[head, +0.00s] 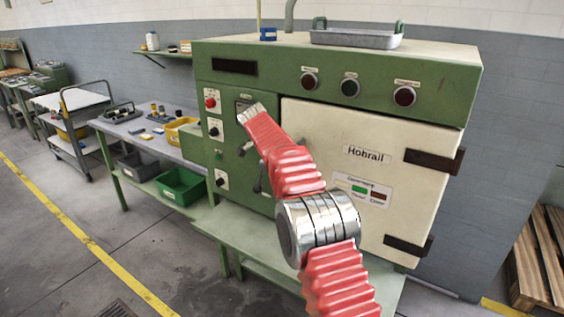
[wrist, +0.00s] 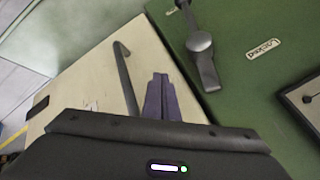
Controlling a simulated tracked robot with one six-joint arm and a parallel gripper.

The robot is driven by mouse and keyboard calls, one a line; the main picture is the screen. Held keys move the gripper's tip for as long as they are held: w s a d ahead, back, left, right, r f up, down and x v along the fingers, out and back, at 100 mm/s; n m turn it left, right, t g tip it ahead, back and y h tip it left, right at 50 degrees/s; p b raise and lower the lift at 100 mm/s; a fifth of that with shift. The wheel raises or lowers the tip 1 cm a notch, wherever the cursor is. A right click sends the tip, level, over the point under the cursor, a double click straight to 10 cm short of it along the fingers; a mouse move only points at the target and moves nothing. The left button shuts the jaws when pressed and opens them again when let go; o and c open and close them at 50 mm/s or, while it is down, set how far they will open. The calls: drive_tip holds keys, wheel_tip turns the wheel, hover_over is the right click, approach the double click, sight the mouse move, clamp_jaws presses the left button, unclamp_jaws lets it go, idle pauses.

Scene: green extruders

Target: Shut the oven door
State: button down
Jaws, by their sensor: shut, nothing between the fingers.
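The green oven (head: 225,75) stands on a green bench, with its cream door (head: 400,165) on the right of its front. Dark hinges are on the door's right side. The door lies near the front face; I cannot tell whether it is fully shut. In the wrist view the cream door (wrist: 85,85) is on the left, with a bent grey handle rod (wrist: 125,75) on it, and a dark lever (wrist: 201,50) is on the green panel. My gripper (wrist: 160,78) is shut and empty, beside the rod near the door's edge; contact is unclear. My red arm hides part of the door in the head view.
A metal tray (head: 355,38) sits on the oven's top. A workbench (head: 150,140) with tools stands at left, with a green bin (head: 180,187) on its lower shelf. Wooden pallets (head: 540,255) are at right. Floor at front left is clear.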

drive_tip(key=s+a+r, duration=0.2)
drive_tip(key=a+r, duration=0.4)
drive_tip(key=r, duration=0.1)
drive_tip(key=shift+s+a+r, duration=0.25)
drive_tip(key=shift+a+r, duration=0.15)
idle(0.4)
drive_tip(key=shift+r, duration=0.1)
idle(0.5)
